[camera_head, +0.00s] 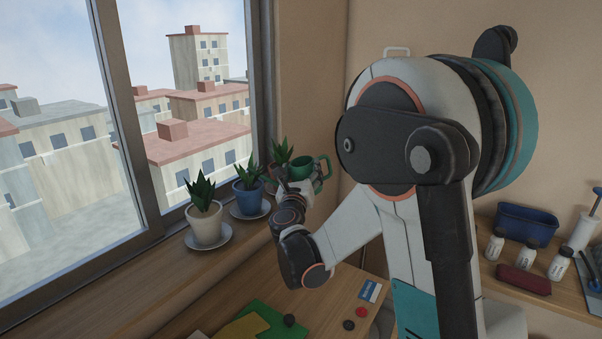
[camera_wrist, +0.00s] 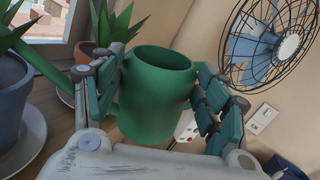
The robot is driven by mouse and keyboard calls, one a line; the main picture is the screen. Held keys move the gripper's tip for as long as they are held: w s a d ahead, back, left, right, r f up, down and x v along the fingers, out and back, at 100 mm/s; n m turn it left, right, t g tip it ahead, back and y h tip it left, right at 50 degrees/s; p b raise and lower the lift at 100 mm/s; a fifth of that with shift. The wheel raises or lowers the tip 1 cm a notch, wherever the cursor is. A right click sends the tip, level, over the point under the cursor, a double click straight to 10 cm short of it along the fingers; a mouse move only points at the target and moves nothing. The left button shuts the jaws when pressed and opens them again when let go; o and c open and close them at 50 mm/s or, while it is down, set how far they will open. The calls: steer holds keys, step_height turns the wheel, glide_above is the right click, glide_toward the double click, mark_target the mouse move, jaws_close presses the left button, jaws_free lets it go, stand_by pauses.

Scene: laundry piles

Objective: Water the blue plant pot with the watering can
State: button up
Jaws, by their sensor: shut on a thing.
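The green watering can (camera_wrist: 155,100) is between the fingers of my gripper (camera_wrist: 158,80), which is shut on it. In the head view the can (camera_head: 302,169) is held above the sill, right of the blue plant pot (camera_head: 249,201). The can looks about upright, its open top facing up. In the wrist view its spout (camera_wrist: 46,72) reaches up and left toward the leaves of the blue pot (camera_wrist: 10,100). I cannot tell whether the spout tip is over the pot. No water shows. The blue pot stands upright on a white saucer.
A white pot (camera_head: 207,228) with a plant stands left of the blue pot, and a terracotta pot (camera_head: 279,172) stands behind it, near the can. The window is close on the left. A fan (camera_wrist: 265,42) shows at right in the wrist view.

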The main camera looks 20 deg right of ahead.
mark_target(301, 167)
steer(key=shift+r, duration=0.1)
step_height(301, 167, up, 3)
steer(key=m+p, duration=0.2)
steer(key=p, duration=0.1)
steer(key=shift+f+g, duration=0.2)
steer(key=shift+g, duration=0.2)
steer(key=shift+r+p, duration=0.25)
steer(key=shift+p, duration=0.05)
steer(key=shift+f+m, duration=0.1)
steer(key=shift+m, duration=0.3)
step_height(301, 167, up, 6)
steer(key=p, duration=0.4)
